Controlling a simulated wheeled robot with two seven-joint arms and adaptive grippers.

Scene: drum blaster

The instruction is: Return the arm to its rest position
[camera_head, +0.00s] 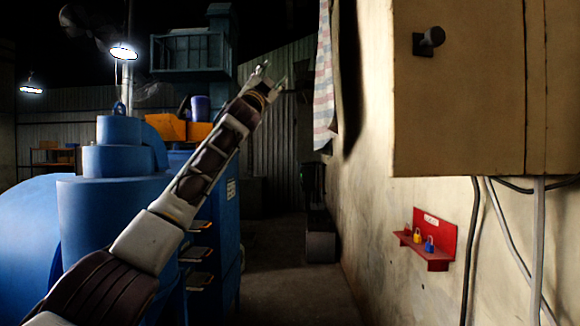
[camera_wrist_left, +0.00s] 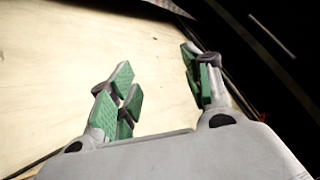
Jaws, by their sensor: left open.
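My left arm comes in from the lower left of the head view and reaches up toward the middle. Its gripper (camera_head: 270,78) is raised high, open and empty, against the dark background left of the wall. In the left wrist view the gripper (camera_wrist_left: 160,95) shows its green-padded fingers spread apart with nothing between them. A pale flat surface lies behind the fingers there, and a dark area is at the upper right. My right gripper is not in either view.
A tan cabinet (camera_head: 470,90) with a black knob (camera_head: 430,40) is on the right wall. Below it hangs a red rack (camera_head: 437,240) with small padlocks. Blue machinery (camera_head: 110,195) stands at left, partly behind my arm. The floor (camera_head: 295,285) in the middle is clear.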

